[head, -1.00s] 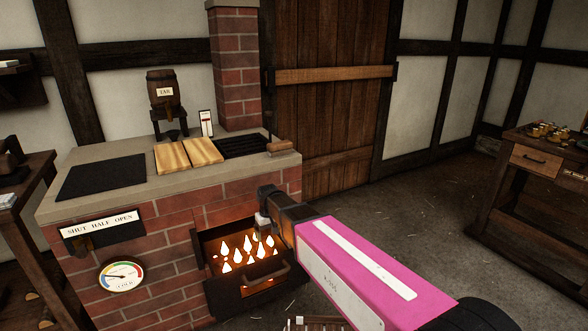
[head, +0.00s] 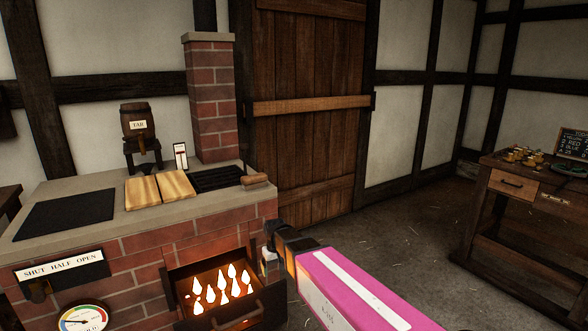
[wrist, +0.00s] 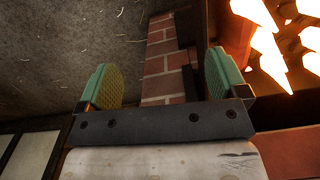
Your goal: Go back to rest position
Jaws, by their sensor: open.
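My arm reaches from the lower right in the head view. My gripper (head: 268,262) is at its end, just right of the stove's open fire drawer (head: 222,300). In the wrist view my gripper (wrist: 160,82) has its two green-padded fingers spread apart with nothing between them. The brick side of the stove (wrist: 166,75) shows beyond the fingers. Bright flames (wrist: 262,35) show to the right of the right finger, and flames (head: 222,285) also burn in the drawer in the head view.
The brick stove (head: 130,262) carries a black plate (head: 65,214), wooden boards (head: 160,190) and a dark grate (head: 215,178). A tar barrel (head: 138,122) stands behind. A workbench (head: 520,205) with small brass items is at the right. The floor (head: 400,235) between is clear.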

